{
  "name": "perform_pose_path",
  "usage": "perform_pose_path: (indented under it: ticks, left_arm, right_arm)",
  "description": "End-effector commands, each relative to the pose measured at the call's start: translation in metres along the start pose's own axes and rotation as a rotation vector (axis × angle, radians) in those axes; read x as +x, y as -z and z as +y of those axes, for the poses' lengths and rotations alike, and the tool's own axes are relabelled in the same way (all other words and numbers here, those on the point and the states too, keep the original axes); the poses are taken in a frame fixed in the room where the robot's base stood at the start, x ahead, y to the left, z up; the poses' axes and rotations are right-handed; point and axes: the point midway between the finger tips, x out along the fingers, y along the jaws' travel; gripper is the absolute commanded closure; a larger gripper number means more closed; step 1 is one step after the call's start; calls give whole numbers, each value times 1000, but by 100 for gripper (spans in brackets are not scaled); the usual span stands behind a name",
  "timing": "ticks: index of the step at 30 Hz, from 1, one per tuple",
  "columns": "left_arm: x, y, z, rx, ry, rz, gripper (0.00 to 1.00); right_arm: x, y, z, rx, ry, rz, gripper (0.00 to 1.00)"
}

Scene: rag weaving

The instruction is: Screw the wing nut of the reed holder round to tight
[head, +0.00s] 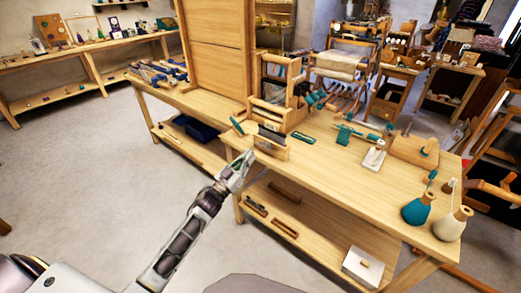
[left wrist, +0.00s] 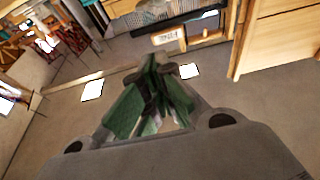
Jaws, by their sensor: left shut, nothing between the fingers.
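My left gripper (head: 245,160) reaches in from the lower left to the front edge of the wooden table. Its green-padded fingers also show in the left wrist view (left wrist: 154,72), with the tips together and nothing between them. A small wooden holder (head: 272,148), probably the reed holder, stands at the table edge just right of the fingertips in the head view. I cannot tell whether they touch. The wing nut is too small to make out. My right gripper is not in view.
A wooden frame (head: 283,110) stands behind the holder. Teal tools (head: 352,134) lie to the right, with a teal cone (head: 417,209) and a cream cone (head: 452,223) near the right end. The lower shelf (head: 310,220) carries small wooden pieces. The floor (head: 100,170) at left is clear.

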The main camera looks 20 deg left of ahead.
Motion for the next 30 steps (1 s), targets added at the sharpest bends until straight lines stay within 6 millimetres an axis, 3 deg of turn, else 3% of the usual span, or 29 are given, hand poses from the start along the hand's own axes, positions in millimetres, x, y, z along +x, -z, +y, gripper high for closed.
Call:
perform_pose_path:
  ticks: [11,30]
  left_arm:
    - [16,0,0,1,0,1,100]
    - [71,0,0,0,1,0,100]
  right_arm:
    - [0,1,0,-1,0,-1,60]
    - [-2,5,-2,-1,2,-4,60]
